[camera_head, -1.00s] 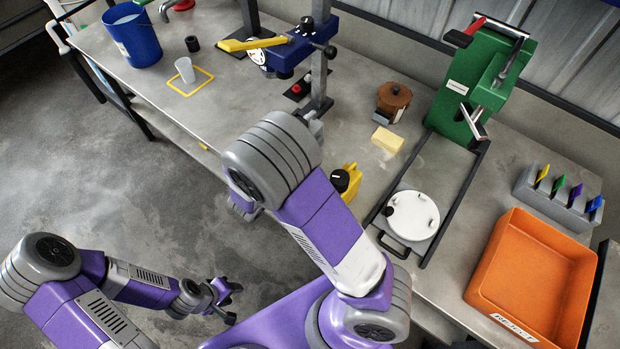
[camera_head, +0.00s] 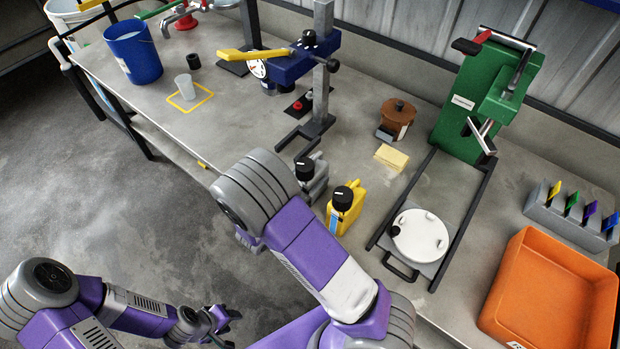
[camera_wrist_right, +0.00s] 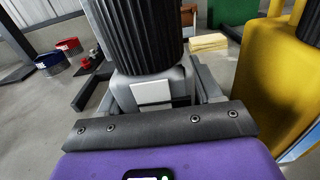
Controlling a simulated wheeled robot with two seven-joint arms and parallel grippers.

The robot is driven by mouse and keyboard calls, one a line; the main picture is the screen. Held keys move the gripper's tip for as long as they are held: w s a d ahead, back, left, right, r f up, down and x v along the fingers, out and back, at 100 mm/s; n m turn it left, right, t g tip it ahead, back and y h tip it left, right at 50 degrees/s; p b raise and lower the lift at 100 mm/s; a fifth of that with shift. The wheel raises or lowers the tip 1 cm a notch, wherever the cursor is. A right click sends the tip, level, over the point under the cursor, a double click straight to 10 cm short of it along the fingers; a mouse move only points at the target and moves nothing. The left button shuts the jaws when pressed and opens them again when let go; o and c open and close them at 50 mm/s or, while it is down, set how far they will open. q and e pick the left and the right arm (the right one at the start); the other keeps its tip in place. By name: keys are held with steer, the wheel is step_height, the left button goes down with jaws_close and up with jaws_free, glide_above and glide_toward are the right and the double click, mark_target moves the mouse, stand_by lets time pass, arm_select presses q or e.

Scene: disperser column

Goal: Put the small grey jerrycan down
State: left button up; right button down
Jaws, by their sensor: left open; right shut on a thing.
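The small grey jerrycan (camera_head: 318,184) with a black cap is upright at the front of the bench, left of the yellow jerrycan (camera_head: 343,212). My right arm hides its lower part, so I cannot tell whether its base touches the bench. In the right wrist view the grey jerrycan (camera_wrist_right: 150,92) and its ribbed black cap fill the middle, close against my right gripper (camera_wrist_right: 165,127), which is shut on it. The fingertips are hidden. My left gripper (camera_head: 222,322) is open and empty, low over the floor, away from the bench.
The yellow jerrycan stands close on the right. Behind are a blue press (camera_head: 300,60) on a post and a yellow sponge-like block (camera_head: 391,157). A white round lid (camera_head: 419,235) and orange tray (camera_head: 553,290) lie further right.

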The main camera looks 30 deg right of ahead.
steer(key=shift+f, duration=0.1)
steer(key=shift+c, duration=1)
jaws_free()
steer(key=shift+a+r, duration=0.2)
steer(key=shift+a, duration=0.1)
steer(key=p+v, duration=0.1)
steer(key=v, duration=1)
steer(key=shift+s+a+p, duration=0.2)
steer(key=shift+p, duration=0.1)
steer(key=shift+f, duration=0.1)
